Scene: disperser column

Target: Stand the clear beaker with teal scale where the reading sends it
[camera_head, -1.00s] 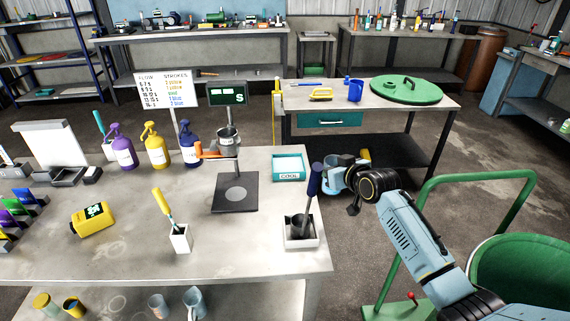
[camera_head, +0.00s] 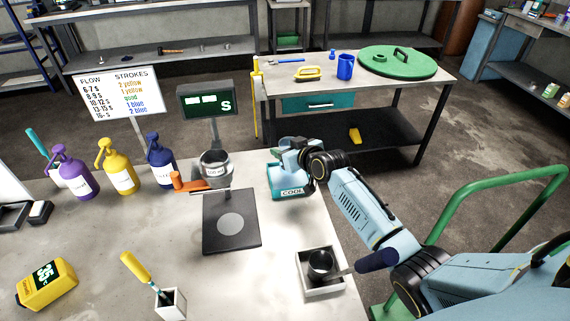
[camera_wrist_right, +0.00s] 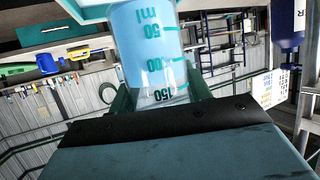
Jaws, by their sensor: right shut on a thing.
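My right gripper (camera_head: 290,160) is at the teal-rimmed tray marked COOL (camera_head: 292,194), at the table's right edge. It is shut on the clear beaker with teal scale (camera_wrist_right: 148,50), which fills the middle of the right wrist view. The beaker holds pale blue liquid, and its 50 mark is toward the top of that view. The gripper largely hides the beaker in the head view, so I cannot tell whether it touches the tray. The chart (camera_head: 115,95) lists flow times and strokes. My left gripper is not in view.
The flow cup (camera_head: 216,168) with an orange handle stands over a black plate (camera_head: 232,240). Purple (camera_head: 75,178), yellow (camera_head: 120,175) and blue (camera_head: 160,162) pump bottles stand left. A white square holder (camera_head: 322,288) with a dark cup is at front right.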

